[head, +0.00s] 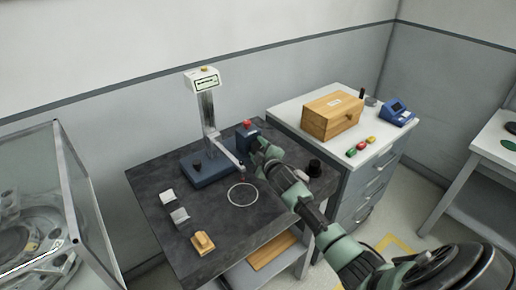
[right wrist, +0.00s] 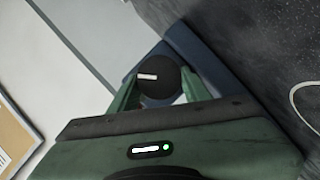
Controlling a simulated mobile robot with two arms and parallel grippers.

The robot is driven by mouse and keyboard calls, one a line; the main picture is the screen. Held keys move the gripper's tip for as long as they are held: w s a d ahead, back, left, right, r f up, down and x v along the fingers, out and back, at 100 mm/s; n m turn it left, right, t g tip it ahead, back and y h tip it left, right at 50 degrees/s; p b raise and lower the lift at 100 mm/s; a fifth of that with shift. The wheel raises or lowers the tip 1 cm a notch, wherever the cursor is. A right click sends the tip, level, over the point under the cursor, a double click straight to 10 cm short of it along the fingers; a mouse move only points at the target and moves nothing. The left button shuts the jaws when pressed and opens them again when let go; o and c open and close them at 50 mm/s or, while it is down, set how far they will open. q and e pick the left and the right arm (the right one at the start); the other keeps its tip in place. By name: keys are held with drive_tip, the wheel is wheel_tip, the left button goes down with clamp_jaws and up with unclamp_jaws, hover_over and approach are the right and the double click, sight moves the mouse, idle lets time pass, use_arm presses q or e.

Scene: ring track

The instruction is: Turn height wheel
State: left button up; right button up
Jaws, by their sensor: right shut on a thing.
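A black round wheel (right wrist: 158,80) with a white mark sits between the two green fingers of my right gripper (right wrist: 155,92) in the right wrist view. The fingers are shut on it from both sides. A blue body (right wrist: 190,50) lies behind the wheel. In the head view my right gripper (head: 257,147) is at the back right of the dark table, beside a blue box with a red button (head: 247,126). The gripper hides the held wheel there. A measuring stand with a blue base (head: 208,170), upright column and white display head (head: 202,80) stands to its left. My left gripper is not in view.
On the dark table (head: 215,236) are a white ring mark (head: 242,194), metal blocks (head: 180,215), a yellowish block (head: 203,242) and a black knob (head: 315,168). A drawer cabinet (head: 368,183) with a wooden box (head: 332,114) stands right. A glass-walled machine (head: 85,205) is left.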

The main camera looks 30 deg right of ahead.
drive_tip(key=m+p, duration=0.1)
drive_tip(key=y+p, duration=0.1)
drive_tip(key=p, duration=0.1)
drive_tip(key=shift+d+r+m+g, duration=0.15)
drive_tip(key=shift+r+m+g, duration=0.15)
drive_tip(key=shift+r+m, duration=0.1)
drive_tip(key=shift+d+f+m+g+y+p, duration=0.15)
drive_tip(key=shift+m+g+y+p, duration=0.25)
drive_tip(key=shift+m+p, duration=0.55)
drive_tip(key=shift+f+m+y, duration=0.15)
drive_tip(key=shift+m+y, duration=0.3)
drive_tip(key=shift+y, duration=0.05)
drive_tip(key=shift+m+y+b, duration=0.5)
drive_tip(key=shift+m+b, duration=0.15)
drive_tip(key=shift+m, duration=0.15)
drive_tip(key=o, duration=1.1)
